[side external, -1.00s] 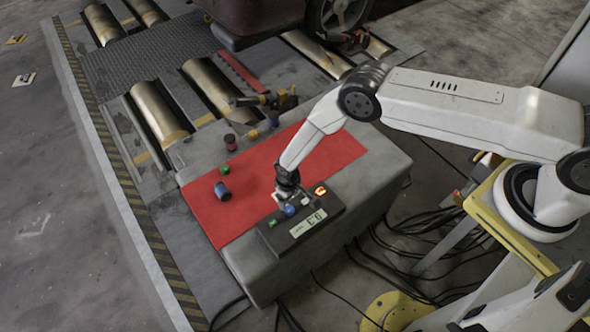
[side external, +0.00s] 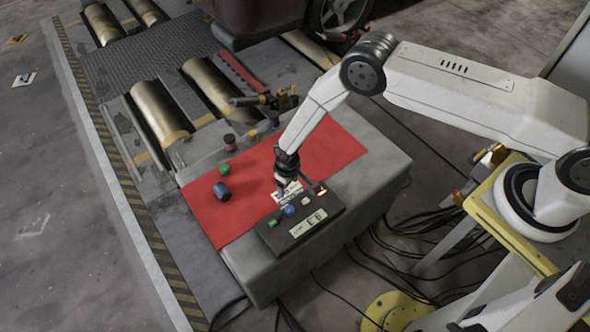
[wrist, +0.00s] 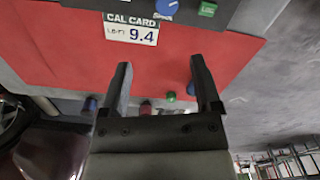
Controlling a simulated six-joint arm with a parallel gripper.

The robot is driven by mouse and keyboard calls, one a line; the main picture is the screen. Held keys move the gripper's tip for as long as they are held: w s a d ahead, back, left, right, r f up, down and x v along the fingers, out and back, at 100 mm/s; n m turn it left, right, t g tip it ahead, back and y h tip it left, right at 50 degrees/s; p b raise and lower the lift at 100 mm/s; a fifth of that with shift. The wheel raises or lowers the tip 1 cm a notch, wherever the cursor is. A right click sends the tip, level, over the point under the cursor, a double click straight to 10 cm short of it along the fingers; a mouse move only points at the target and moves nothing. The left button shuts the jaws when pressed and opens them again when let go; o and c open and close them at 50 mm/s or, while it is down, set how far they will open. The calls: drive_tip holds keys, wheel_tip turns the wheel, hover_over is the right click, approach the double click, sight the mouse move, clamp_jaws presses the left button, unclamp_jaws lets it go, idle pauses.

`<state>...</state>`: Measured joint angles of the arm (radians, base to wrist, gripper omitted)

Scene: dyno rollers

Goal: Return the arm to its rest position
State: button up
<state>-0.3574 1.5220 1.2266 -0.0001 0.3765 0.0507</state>
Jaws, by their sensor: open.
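My gripper (side external: 286,180) hangs from the arm above the red mat, close to the dark control box (side external: 328,222). In the wrist view my gripper (wrist: 162,66) has its two fingers well apart, with nothing held between them. The box carries a blue knob (side external: 289,210), a green button (side external: 271,223) and a display (side external: 308,223).
The red mat (side external: 330,145) covers part of a grey block. A blue cylinder (side external: 221,191), a green piece (side external: 225,170) and a dark red cylinder (side external: 230,141) stand or lie left of the gripper. Metal rollers (side external: 158,113) and a vehicle lie behind. Cables cover the floor at right.

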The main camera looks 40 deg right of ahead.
drive_tip(key=d+r+m+t, duration=0.1)
drive_tip(key=d+r, duration=0.3)
drive_tip(key=r, duration=0.8)
drive_tip(key=d+r+m, duration=0.1)
drive_tip(key=d+r, duration=0.4)
drive_tip(key=r, duration=0.7)
drive_tip(key=s+d+r, duration=0.4)
drive_tip(key=s+r, duration=0.2)
drive_tip(key=s, duration=0.2)
drive_tip(key=s+d+r+m+t, duration=0.1)
drive_tip(key=s+d+r, duration=0.2)
drive_tip(key=s+r, duration=0.4)
drive_tip(key=shift+s+d+m, duration=0.3)
drive_tip(key=shift+s+d, duration=0.05)
drive_tip(key=shift+s, duration=0.5)
drive_tip(key=shift+w, duration=0.15)
idle(0.7)
